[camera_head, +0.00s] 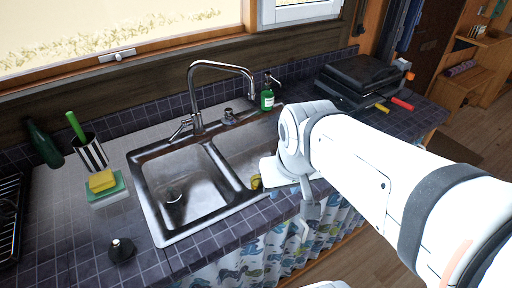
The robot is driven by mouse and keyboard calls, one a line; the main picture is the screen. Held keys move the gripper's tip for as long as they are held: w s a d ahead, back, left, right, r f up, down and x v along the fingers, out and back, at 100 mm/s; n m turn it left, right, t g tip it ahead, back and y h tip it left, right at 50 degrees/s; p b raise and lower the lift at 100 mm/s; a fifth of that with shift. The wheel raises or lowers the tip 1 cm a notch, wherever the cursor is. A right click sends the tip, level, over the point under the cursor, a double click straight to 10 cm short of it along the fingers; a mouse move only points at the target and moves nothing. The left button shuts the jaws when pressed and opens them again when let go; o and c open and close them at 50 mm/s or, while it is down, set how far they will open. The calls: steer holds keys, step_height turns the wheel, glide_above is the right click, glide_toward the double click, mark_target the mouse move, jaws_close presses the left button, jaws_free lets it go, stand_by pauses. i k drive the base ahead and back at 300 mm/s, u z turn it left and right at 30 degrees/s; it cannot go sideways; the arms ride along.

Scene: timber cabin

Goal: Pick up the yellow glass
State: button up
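A small yellow thing (255,182) shows at the front of the right sink basin, next to my arm. It may be the yellow glass; most of it is hidden behind my arm, so I cannot tell its full shape. My gripper (305,226) hangs downward from the white wrist, in front of the counter's front edge and right of the yellow thing. Its grey fingers are small and seen edge-on, so I cannot tell whether they are open or shut. I see nothing held in it.
A steel double sink (160,216) with a tall faucet (196,95) is set in the tiled counter. A yellow sponge (102,181), a striped cup (91,153) and a dark stopper (121,249) stand left. A green soap bottle (267,97) and black grill (362,75) stand behind.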

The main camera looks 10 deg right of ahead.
mark_target(255, 183)
steer(key=u, duration=2)
steer(key=k, duration=0.95)
steer(key=z, duration=1.35)
steer(key=i, duration=1)
steer(key=z, duration=0.05)
